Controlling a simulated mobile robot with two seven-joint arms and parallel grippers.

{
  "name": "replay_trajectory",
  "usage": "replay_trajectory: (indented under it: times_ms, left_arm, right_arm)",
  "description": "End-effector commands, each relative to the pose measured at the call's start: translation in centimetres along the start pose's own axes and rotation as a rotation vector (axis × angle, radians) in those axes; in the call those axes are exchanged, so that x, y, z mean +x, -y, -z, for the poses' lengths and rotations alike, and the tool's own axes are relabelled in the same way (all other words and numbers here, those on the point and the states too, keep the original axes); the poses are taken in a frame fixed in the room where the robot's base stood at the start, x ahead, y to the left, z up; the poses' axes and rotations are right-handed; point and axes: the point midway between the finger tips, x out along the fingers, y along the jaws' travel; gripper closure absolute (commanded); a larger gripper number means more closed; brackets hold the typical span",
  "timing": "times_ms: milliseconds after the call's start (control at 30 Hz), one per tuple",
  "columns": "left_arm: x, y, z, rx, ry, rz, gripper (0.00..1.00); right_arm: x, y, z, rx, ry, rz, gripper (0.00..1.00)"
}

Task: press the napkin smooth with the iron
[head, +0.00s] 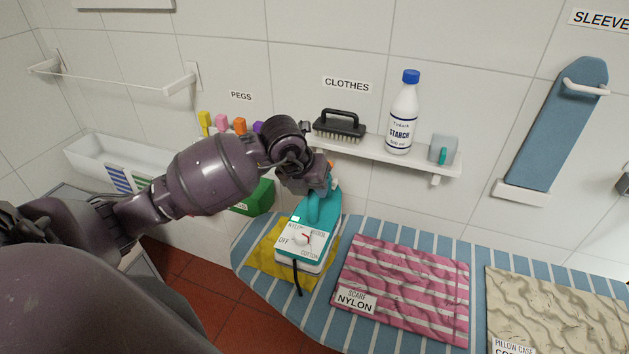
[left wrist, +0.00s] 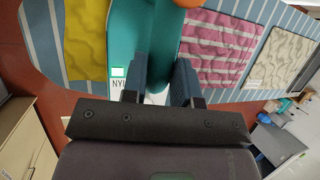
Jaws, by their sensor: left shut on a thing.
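The yellow napkin (head: 262,268) lies at the left end of the striped ironing board (head: 240,238), and its folds show beside the iron. The teal and white iron (head: 305,240) is over the napkin and hides its middle. I cannot tell whether its sole touches the cloth. My left gripper (head: 321,188) is shut on the iron's handle. In the left wrist view the fingers (left wrist: 158,82) stand either side of the teal handle, with yellow cloth at the left. The iron's dial shows OFF, NYLON and COTTON, its pointer partly unclear. My right gripper is not in view.
A creased pink scarf (head: 408,290) labelled NYLON lies right of the iron, and a beige pillow case (head: 555,312) lies farther right. A wall shelf (head: 375,153) holds a brush, a starch bottle (head: 402,115) and a cup. A green box (head: 258,197) is behind my left arm.

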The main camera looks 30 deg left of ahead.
Motion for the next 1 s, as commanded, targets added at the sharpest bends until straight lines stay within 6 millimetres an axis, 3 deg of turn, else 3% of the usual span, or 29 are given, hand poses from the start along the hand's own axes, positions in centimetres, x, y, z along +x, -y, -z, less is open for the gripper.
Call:
replay_trajectory:
  times_ms: [367, 1000]
  left_arm:
    - [0.6, -0.1, 0.3, -0.003, 0.007, 0.003, 1.00]
    - [4.5, -1.1, 1.8, -0.003, 0.006, 0.002, 1.00]
  right_arm:
    - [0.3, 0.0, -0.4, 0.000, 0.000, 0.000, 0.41]
    - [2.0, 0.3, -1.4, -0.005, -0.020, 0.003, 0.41]
